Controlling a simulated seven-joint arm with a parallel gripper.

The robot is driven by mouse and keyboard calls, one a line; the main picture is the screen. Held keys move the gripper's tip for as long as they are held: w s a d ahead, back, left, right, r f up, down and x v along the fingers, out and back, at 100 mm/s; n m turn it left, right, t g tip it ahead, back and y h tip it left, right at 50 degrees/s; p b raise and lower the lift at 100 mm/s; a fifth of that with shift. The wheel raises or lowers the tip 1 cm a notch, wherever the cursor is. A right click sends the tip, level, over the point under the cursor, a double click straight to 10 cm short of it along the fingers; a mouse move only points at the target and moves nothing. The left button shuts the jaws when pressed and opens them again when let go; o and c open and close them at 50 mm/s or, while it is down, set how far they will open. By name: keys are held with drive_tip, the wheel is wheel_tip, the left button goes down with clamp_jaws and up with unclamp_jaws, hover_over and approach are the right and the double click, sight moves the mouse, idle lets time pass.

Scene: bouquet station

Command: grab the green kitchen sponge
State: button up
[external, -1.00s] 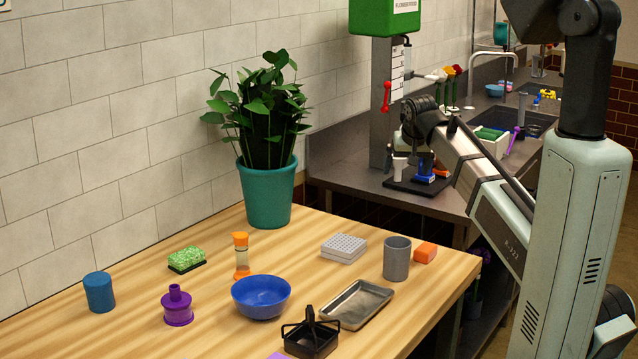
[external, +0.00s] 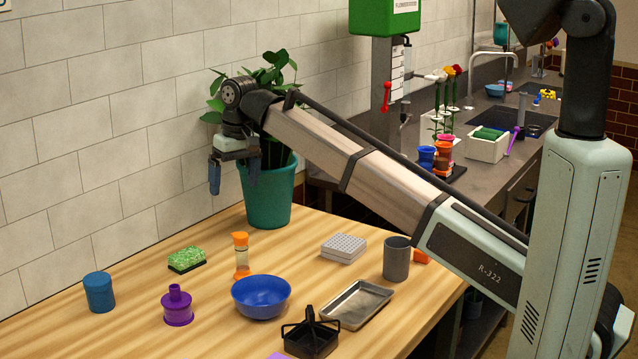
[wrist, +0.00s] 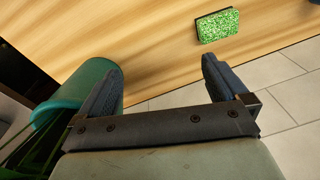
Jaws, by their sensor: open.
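The green kitchen sponge (external: 186,258), speckled green on top with a dark underside, lies on the wooden table near the tiled wall. It also shows in the wrist view (wrist: 218,25), beyond the fingertips and toward the upper right. My gripper (external: 233,182) is open and empty, above the table and in front of the potted plant, up and to the right of the sponge in the external view. Its two separated fingers (wrist: 160,80) also show in the wrist view, with nothing between them.
The teal plant pot (external: 268,196) stands close by my gripper. A blue cup (external: 99,292), a purple container (external: 177,308) and a blue bowl (external: 261,297) are nearby. Bare wood surrounds the sponge.

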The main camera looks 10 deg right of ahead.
drive_tip(key=n+h, duration=0.1)
drive_tip(key=n, duration=0.1)
hover_over(186, 253)
drive_tip(key=f, duration=0.1)
wheel_tip(186, 253, down, 14)
drive_tip(key=c, duration=0.8)
